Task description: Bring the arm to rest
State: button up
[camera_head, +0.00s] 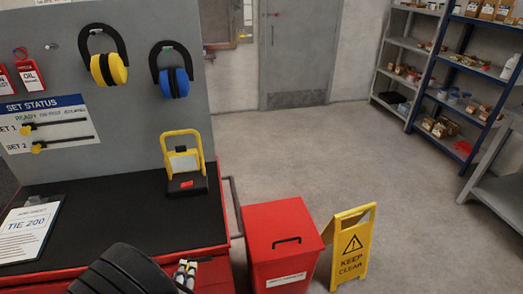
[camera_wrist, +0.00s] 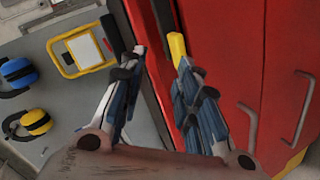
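My gripper (camera_wrist: 162,58) shows in the wrist view with its two fingers spread. Red surface shows between them and nothing is held. A small yellow piece (camera_wrist: 177,46) lies by the right fingertip; I cannot tell what it is or whether it touches. In the head view a rounded dark part of my arm is at the bottom edge. My gripper's fingers (camera_head: 185,273) show beside it, over the front edge of the red bench (camera_head: 215,276).
A yellow-framed lamp (camera_head: 183,160) stands on the bench's black top, with a clipboard (camera_head: 30,230) at left. Yellow and blue ear defenders hang on the grey panel. A red bin (camera_head: 281,240) and yellow sign (camera_head: 351,245) stand right of the bench. Floor beyond is clear.

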jog(key=w+d+r+m+g+y, duration=0.1)
jog(key=w+d+r+m+g, duration=0.15)
jog(key=r, duration=0.35)
jog(key=w+d+r+m+g, duration=0.1)
jog(key=w+d+r+m, duration=0.2)
jog(key=r, duration=0.4)
jog(key=d+r+m+g, duration=0.2)
jog(key=d+r, duration=0.5)
jog(key=r, duration=0.2)
jog(key=s+d+r+m+g+h, duration=0.1)
jog(key=s+d+r+m+g, duration=0.1)
jog(key=s+d, duration=0.9)
jog(key=s+d+r+m+g+h, duration=0.1)
jog(key=s+d+r+m, duration=0.3)
jog(key=s+d, duration=0.7)
jog(key=shift+s+d+r+m+g+h, duration=0.4)
jog(key=shift+d+h, duration=0.3)
jog(key=shift+d, duration=0.4)
jog(key=shift+a, duration=0.1)
